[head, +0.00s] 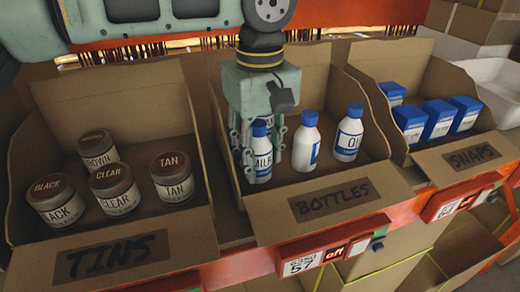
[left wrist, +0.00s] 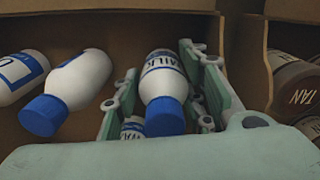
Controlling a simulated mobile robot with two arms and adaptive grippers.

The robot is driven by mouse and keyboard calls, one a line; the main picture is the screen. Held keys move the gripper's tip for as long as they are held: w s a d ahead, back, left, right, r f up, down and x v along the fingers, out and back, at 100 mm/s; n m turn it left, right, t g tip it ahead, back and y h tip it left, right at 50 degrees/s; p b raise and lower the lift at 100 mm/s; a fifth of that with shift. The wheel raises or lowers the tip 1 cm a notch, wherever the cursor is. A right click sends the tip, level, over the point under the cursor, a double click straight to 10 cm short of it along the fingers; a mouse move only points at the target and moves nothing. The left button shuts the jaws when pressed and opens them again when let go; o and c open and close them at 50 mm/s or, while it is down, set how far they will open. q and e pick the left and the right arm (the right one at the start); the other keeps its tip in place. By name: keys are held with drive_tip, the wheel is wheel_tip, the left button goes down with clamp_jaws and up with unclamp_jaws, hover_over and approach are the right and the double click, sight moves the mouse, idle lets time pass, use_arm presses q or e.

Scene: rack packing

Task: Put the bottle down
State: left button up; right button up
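The bottle labelled MILK (head: 262,162) is white with a blue cap and looks upright, inside the front left of the carton marked BOTTLES (head: 335,201). My left gripper (head: 263,142) reaches down from above, with its fingers on both sides of this bottle and close against it. In the left wrist view the bottle (left wrist: 162,85) sits between the two fingers, cap towards the camera. Whether its base touches the carton floor is hard to tell. My right gripper is not in view.
Two more white bottles (head: 305,145) (head: 348,135) stand right of the gripper. The TINS carton (head: 120,255) is left, the SNAPS carton (head: 470,155) right.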

use_arm(q)
drive_tip(key=shift+r, duration=0.1)
drive_tip(key=shift+r, duration=0.25)
wheel_tip(320, 180, up, 12)
drive_tip(key=shift+f+b, duration=0.2)
drive_tip(key=shift+b, duration=0.75)
